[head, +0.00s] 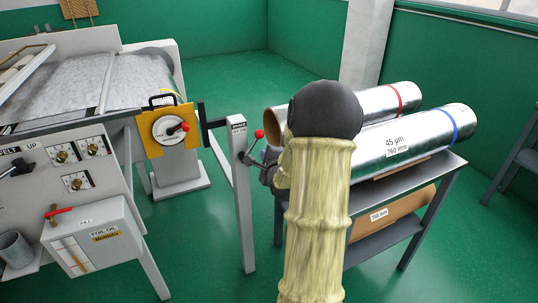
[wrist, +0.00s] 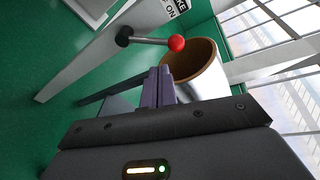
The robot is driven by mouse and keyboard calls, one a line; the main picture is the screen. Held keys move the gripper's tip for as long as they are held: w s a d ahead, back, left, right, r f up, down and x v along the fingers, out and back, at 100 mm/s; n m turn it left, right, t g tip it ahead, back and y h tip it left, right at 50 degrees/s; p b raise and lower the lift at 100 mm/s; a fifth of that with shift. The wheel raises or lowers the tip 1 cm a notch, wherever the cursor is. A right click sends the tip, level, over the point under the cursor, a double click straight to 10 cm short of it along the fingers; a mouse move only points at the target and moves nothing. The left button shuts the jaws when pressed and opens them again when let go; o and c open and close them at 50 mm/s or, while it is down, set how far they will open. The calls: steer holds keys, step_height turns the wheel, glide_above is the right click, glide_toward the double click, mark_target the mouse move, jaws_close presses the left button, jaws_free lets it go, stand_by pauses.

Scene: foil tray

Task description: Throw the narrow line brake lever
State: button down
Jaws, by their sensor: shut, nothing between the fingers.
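A brake lever with a red ball knob (head: 259,134) sticks out from the top of a grey post (head: 242,195), angled up and to the right. In the wrist view the lever's dark hub and thin metal rod show, with the red ball (wrist: 177,43) at its end. A small label (head: 237,126) sits on the post above the hub; its text is mostly too small to read. My gripper (wrist: 160,72) is shut and empty, its fingertips just short of the rod and ball, apparently not touching them. In the head view my forearm hides part of the gripper.
Shiny foil rolls (head: 397,138) lie on a grey rack (head: 420,208) right of the post, close behind my gripper. A yellow panel with a dial (head: 165,129) stands left of the post. A machine with gauges (head: 72,154) fills the left. Green floor is open between.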

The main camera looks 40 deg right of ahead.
mark_target(252, 145)
steer(key=d+m, duration=0.2)
steer(key=d+m+t+h, duration=0.1)
steer(key=shift+s+d+f+b, duration=0.3)
steer(key=shift+s+d+b, duration=0.05)
steer(key=shift+s, duration=0.05)
steer(key=shift+w, duration=0.1)
steer(key=x, duration=0.9)
steer(key=shift+w+d, duration=0.2)
steer(key=shift+w, duration=0.15)
steer(key=shift+a+r, duration=0.15)
